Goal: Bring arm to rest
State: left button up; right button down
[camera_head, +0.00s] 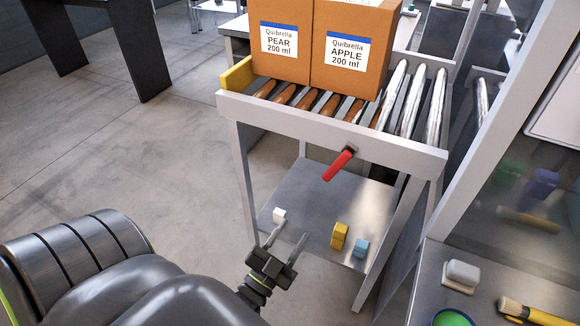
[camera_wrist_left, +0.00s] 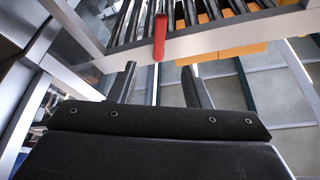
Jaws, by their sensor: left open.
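My left gripper (camera_head: 287,243) is open and empty. In the head view it hangs in front of the roller conveyor stand, over the lower metal shelf as seen from here. Its two fingers also show in the left wrist view (camera_wrist_left: 160,85), apart with nothing between them. My left arm (camera_head: 90,265) comes in from the lower left. A red handle (camera_head: 338,165) sticks out from the conveyor frame (camera_head: 330,130) above the gripper; it also shows in the left wrist view (camera_wrist_left: 160,38), beyond the fingers. My right gripper is not in view.
Two cartons, PEAR (camera_head: 281,45) and APPLE (camera_head: 346,52), stand on the rollers. The lower shelf (camera_head: 325,195) holds a white block (camera_head: 279,215), a yellow block (camera_head: 339,235) and a blue block (camera_head: 361,248). A bench (camera_head: 485,300) with a brush (camera_head: 535,312) stands at right.

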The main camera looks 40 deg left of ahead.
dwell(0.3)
pick_arm(q)
jog(key=s+a+f+n+g+p, duration=0.1)
jog(key=s+f+g, duration=0.3)
jog(key=f, duration=0.8)
jog(key=s+f+n+g+p, duration=0.1)
jog(key=f+g, duration=0.4)
jog(key=f, duration=0.8)
jog(key=s+a+f+n+g+p, duration=0.1)
jog(key=s+f+g, duration=0.5)
jog(key=s, duration=0.6)
jog(key=s+a+f+n+g+p, duration=0.1)
jog(key=s+f+n+g, duration=0.1)
jog(key=s+f+g, duration=0.3)
jog(key=s+f, duration=0.4)
jog(key=s, duration=0.4)
jog(key=shift+f+g+h, duration=0.3)
jog(key=shift+g, duration=0.1)
jog(key=shift+w, duration=0.15)
